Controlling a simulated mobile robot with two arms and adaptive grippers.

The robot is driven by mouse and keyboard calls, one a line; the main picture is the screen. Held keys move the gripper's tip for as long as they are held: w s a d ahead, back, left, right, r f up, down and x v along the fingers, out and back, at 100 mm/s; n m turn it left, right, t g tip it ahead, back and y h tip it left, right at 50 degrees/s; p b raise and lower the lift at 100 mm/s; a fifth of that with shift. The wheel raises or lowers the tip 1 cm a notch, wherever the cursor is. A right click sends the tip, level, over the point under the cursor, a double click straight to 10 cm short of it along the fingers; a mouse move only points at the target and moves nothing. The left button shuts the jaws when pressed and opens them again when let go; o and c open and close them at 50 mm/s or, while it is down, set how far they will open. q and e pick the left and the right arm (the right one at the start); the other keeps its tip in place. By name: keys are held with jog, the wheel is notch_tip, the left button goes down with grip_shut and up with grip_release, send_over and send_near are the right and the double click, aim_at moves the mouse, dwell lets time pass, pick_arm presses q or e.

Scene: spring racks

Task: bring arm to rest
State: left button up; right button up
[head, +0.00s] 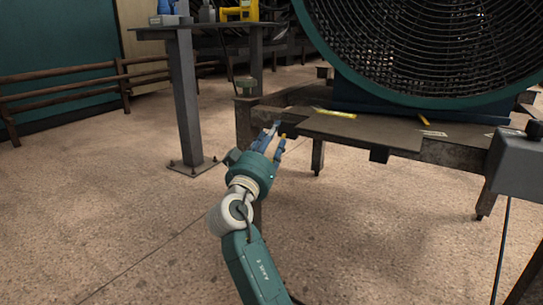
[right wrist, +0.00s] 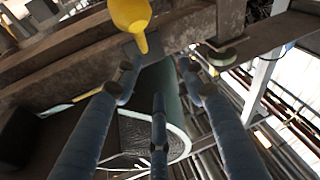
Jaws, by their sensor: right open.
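My right arm reaches in from the bottom of the head view, with teal and white links. Its right gripper (head: 275,135) has blue fingers and is close to the near left corner of the low dark metal stand (head: 362,133). In the right wrist view the blue fingers of the right gripper (right wrist: 160,84) are spread apart, with nothing held between them. A small yellow piece (right wrist: 130,15) shows just beyond the fingers at the top of that view; I cannot tell what it is. My left gripper is not in view.
A large round fan-like coil with a teal rim (head: 340,62) stands on the low stand. A tall table (head: 200,30) with a yellow device (head: 246,10) is behind at the left. A grey box (head: 518,160) is at the right edge. The floor (head: 110,190) at the left is clear.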

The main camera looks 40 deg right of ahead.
jog(key=shift+r, duration=1.15)
